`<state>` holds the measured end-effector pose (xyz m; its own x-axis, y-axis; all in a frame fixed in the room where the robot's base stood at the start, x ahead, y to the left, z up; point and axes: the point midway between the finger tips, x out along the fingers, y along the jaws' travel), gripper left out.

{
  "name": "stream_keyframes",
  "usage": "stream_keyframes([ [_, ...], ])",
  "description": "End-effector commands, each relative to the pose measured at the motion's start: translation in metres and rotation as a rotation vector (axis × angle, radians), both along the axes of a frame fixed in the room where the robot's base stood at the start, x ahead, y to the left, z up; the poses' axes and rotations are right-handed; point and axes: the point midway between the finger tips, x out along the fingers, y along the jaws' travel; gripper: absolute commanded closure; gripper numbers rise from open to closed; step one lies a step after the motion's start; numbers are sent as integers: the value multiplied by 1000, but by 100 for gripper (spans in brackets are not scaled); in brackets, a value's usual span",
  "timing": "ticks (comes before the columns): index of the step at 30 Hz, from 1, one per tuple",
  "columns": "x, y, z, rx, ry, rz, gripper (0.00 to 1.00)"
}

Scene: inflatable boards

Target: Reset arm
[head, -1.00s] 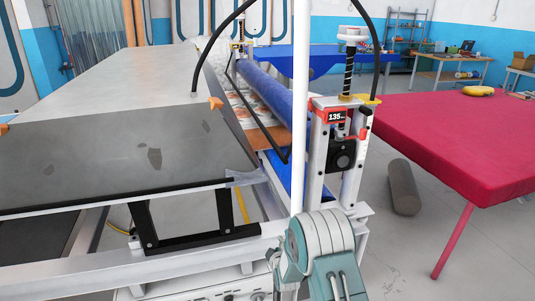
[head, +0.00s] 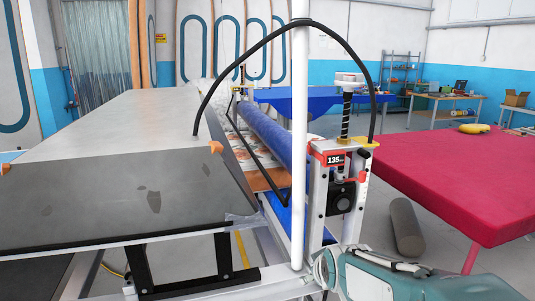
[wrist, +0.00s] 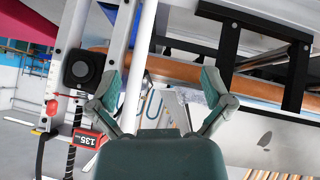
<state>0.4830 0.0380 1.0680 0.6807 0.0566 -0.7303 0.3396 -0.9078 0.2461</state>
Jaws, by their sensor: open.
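My gripper (wrist: 160,86) shows in the wrist view with its two teal fingers spread wide and nothing held between them. A white pole (wrist: 138,70) crosses the view behind the open fingers. In the head view, teal and grey parts of my arm lie low at the bottom right, in front of the machine's end frame. I cannot make out the fingertips there. The wrist view is turned over, with the machine's red 135 display (wrist: 87,139) upside down at the left. The same display shows in the head view (head: 334,159).
A long grey table (head: 90,175) fills the left, beside a blue roller (head: 268,140). The white pole (head: 299,120) and a black hose (head: 283,31) stand close to my arm. A red table (head: 455,185) is at the right, with a grey cylinder (head: 406,227) on the floor.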

Motion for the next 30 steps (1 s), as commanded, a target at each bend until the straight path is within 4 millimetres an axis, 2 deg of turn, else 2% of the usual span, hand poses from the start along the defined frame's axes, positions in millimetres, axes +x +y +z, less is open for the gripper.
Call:
stream_keyframes([
  [1,-18,-5,11,18,13,-26,0],
  [3,-43,-10,21,42,43,-66,0],
  [9,-116,-24,37,110,129,-182,0],
  [15,-187,-33,41,170,211,-302,0],
  [18,-213,-36,39,190,241,-348,0],
  [22,-230,-37,37,202,264,-380,0],
  [30,-232,-37,36,205,268,-385,0],
])
